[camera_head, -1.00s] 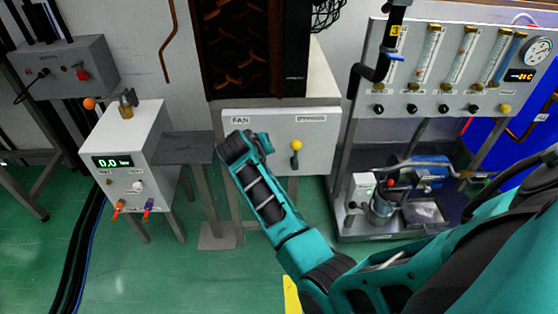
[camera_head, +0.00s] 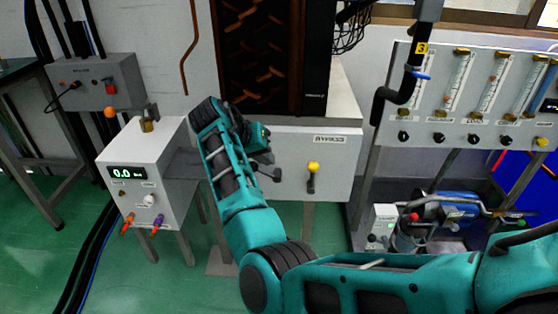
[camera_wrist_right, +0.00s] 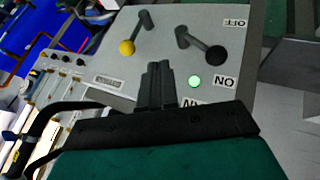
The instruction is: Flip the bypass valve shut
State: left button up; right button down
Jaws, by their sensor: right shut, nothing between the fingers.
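The bypass valve (camera_head: 313,168) is a lever with a yellow knob on the white panel, below the BYPASS label (camera_head: 330,138). Its knob stands above its dark pivot end. It also shows in the right wrist view as the yellow-knobbed lever (camera_wrist_right: 127,47). My right gripper (camera_head: 268,160) is just left of the valve, in front of the panel, and apart from it. In the right wrist view its fingers (camera_wrist_right: 158,68) are shut and empty, between the yellow knob and a black-knobbed lever (camera_wrist_right: 215,52). My left gripper is not in view.
A green light (camera_wrist_right: 193,82) sits beside the ON label (camera_wrist_right: 225,83). A flowmeter rack (camera_head: 470,95) with a black hose (camera_head: 395,100) stands right of the panel. A white meter box (camera_head: 145,170) stands at the left. Space in front of the valve is clear.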

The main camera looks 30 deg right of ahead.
aim_at(312, 177)
pick_arm(q)
jog(key=b, duration=0.1)
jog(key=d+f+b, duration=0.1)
jog(key=b, duration=0.1)
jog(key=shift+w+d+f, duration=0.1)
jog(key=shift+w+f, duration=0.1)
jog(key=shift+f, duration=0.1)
pick_arm(e)
jog(key=d+f, duration=0.2)
jog(key=d, duration=0.1)
jog(key=d+f, duration=0.2)
jog(key=d, duration=0.1)
jog(key=d+f, duration=0.2)
jog(key=d, duration=0.1)
jog(key=shift+s, duration=0.2)
